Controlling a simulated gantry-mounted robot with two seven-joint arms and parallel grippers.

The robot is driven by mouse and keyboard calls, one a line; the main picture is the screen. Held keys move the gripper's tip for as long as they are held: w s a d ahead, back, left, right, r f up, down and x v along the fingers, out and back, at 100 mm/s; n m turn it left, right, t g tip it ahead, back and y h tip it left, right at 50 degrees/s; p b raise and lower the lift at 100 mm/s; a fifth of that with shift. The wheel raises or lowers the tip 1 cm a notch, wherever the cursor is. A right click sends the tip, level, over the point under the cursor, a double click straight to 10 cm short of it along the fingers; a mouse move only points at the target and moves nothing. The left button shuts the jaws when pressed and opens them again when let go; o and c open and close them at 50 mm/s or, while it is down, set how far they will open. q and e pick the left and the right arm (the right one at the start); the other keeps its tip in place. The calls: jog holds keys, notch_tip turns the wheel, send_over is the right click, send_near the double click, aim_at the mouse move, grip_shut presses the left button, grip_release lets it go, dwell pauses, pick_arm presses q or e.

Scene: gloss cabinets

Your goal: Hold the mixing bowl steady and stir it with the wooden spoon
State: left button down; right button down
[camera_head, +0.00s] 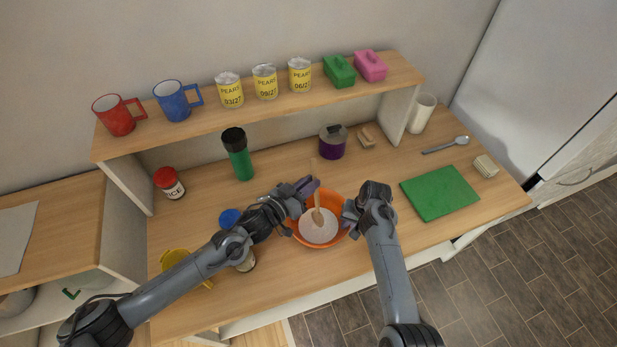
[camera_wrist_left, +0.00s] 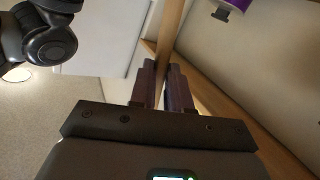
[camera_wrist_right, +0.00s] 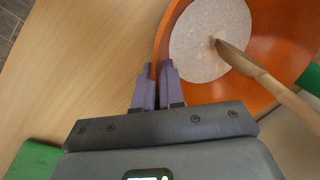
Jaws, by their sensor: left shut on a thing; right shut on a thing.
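The orange mixing bowl (camera_head: 298,237) stands on the wooden counter with pale, powdery-looking contents (camera_head: 318,233). My right gripper (camera_head: 349,216) is shut on the bowl's right rim; the orange wall meets the fingers in the right wrist view (camera_wrist_right: 158,88). The wooden spoon (camera_head: 317,213) stands tilted in the bowl, and its tip (camera_wrist_right: 228,48) touches the contents in the right wrist view. My left gripper (camera_head: 307,187) is shut on the spoon's handle, which also shows between the fingers in the left wrist view (camera_wrist_left: 172,38). The handle sticks up above the fingers.
A green board (camera_head: 440,193) lies to the right. A blue-topped item (camera_head: 230,217) and a yellow item (camera_head: 175,258) sit near my left arm. Behind stand a green bottle (camera_head: 238,158) and a purple container (camera_head: 332,143). The shelf (camera_head: 210,121) holds mugs, cans and boxes.

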aim_at(317, 195)
jog(key=shift+f, duration=0.1)
pick_arm(q)
jog(key=d+f, duration=0.2)
jog(key=shift+s+d+f, duration=0.15)
jog(key=shift+d+f, duration=0.05)
jog(key=shift+f, duration=0.15)
jog(key=w, duration=0.1)
jog(key=w+a, duration=0.1)
jog(key=shift+w, duration=0.35)
pick_arm(e)
jog(key=shift+s, duration=0.1)
pick_arm(q)
jog(key=shift+s+d+v, duration=0.1)
jog(key=shift+v, duration=0.6)
jog(key=shift+s+d+v, duration=0.1)
jog(key=shift+v, duration=0.6)
